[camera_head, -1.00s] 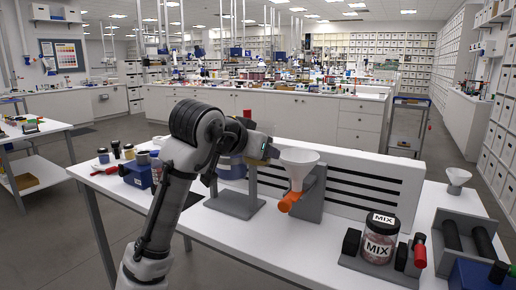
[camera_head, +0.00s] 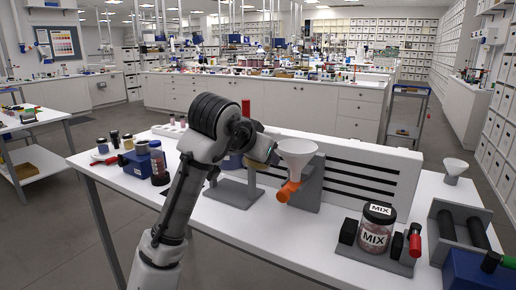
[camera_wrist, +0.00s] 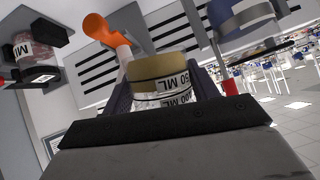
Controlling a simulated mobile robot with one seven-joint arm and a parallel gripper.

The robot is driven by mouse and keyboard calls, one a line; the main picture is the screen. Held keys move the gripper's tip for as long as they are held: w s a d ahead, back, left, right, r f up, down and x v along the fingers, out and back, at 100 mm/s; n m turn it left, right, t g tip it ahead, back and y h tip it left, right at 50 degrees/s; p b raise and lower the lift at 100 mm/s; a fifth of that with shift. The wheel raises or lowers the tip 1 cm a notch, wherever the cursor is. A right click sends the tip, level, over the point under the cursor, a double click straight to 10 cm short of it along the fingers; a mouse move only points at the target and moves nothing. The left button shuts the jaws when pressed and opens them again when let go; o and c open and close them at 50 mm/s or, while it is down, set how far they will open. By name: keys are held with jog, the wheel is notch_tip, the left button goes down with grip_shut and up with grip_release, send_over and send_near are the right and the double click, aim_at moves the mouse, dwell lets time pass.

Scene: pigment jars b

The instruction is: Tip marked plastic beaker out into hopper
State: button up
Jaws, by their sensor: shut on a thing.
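The marked plastic beaker (camera_wrist: 160,78) has black ML marks on white bands and tan contents. My gripper (camera_wrist: 163,88) is shut on it, with a dark finger on each side. In the head view the beaker (camera_head: 262,150) shows only in part, as a tan patch beyond my wrist; I cannot tell its exact tilt. The hopper (camera_head: 297,153) is a white funnel with an orange outlet, on a grey stand. The beaker is close to its left side in that view. The orange outlet (camera_wrist: 97,26) also shows in the wrist view.
A jar labelled MIX (camera_head: 376,238) stands in a grey holder at the right front. A slotted white panel (camera_head: 360,185) stands behind the hopper. Several jars and a blue box (camera_head: 138,166) are at the left of the table. A smaller white funnel (camera_head: 455,168) stands at the right.

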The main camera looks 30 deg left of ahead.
jog(key=shift+w+d+r+m+g+y+p, duration=0.15)
jog(key=shift+w+r+m+g+y+p, duration=0.25)
jog(key=shift+p, duration=0.75)
jog(key=shift+d+r+g+y+p, duration=0.15)
jog(key=shift+r+g+p, duration=0.15)
jog(key=shift+g+p, duration=0.6)
jog(key=shift+w+r+g+y+p, duration=0.1)
jog(key=shift+r+g+y+p, duration=0.25)
jog(key=shift+p, duration=1.15)
jog(key=shift+s+a+r+m+g+y+p, duration=0.15)
jog(key=shift+r+m+g+y+p, duration=0.65)
jog(key=shift+p, duration=3.15)
jog(key=shift+s+r+g+p, duration=0.1)
jog(key=shift+r+g+p, duration=0.15)
jog(key=shift+g+p, duration=0.35)
notch_tip(320, 180, up, 2)
jog(key=shift+m+g+y, duration=0.4)
jog(key=shift+g+y, duration=0.7)
jog(key=shift+g, duration=0.15)
jog(key=shift+w+d+r+m+g+y, duration=0.15)
jog(key=shift+w+r+m+g+y, duration=0.1)
jog(key=shift+r+g+y, duration=0.25)
jog(key=shift+w+d+r+m+g+y, duration=0.15)
jog(key=shift+r+m+g+y, duration=0.1)
jog(key=shift+g+y, duration=0.25)
jog(key=shift+w+d+r+g+y, duration=0.25)
jog(key=shift+r+g+y, duration=0.15)
jog(key=shift+g, duration=0.4)
